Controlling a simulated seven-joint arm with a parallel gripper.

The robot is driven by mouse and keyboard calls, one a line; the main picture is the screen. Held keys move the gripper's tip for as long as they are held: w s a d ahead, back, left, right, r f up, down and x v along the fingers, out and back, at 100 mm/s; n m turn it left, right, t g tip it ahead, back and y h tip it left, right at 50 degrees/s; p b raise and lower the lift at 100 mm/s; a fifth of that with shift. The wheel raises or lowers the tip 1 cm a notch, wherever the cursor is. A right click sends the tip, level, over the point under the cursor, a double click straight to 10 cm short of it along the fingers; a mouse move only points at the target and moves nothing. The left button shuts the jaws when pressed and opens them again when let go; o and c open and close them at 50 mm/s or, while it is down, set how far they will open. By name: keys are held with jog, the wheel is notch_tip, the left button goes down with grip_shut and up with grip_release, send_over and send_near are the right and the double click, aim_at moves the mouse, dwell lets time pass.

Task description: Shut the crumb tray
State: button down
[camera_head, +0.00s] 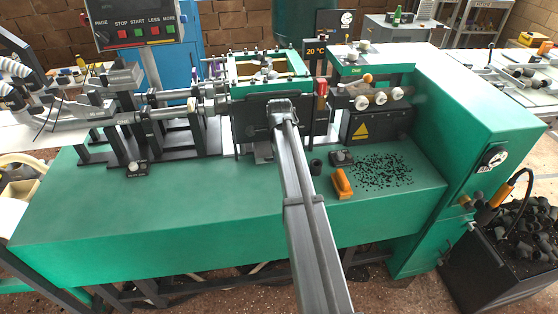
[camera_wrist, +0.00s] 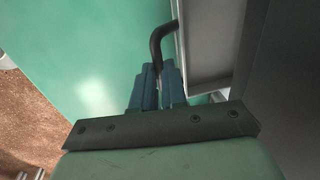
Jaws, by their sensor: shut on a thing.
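In the wrist view, my gripper (camera_wrist: 158,75) has its two blue fingers close together on a black bent handle (camera_wrist: 162,38). The handle curves up from between the fingers towards the edge of a grey tray-like part (camera_wrist: 208,38), which I take for the crumb tray. The tray lies just right of the fingers, with its pale inside partly in view. In the head view, a small grey plate (camera_head: 263,153) shows low at the machine's front, beside my arm; I cannot tell if it is the same tray. My arm hides the fingers and handle there.
The green bench (camera_head: 150,215) is clear at the front left. A dark bin (camera_head: 510,240) of black pieces stands at the right.

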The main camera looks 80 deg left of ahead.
jog(key=c, duration=1.2)
grip_release()
jog(key=shift+d, duration=0.1)
jog(key=shift+o, duration=0.2)
notch_tip(320, 180, up, 14)
jog(key=d, duration=0.2)
jog(key=shift+d+f, duration=0.15)
jog(key=shift+d, duration=0.1)
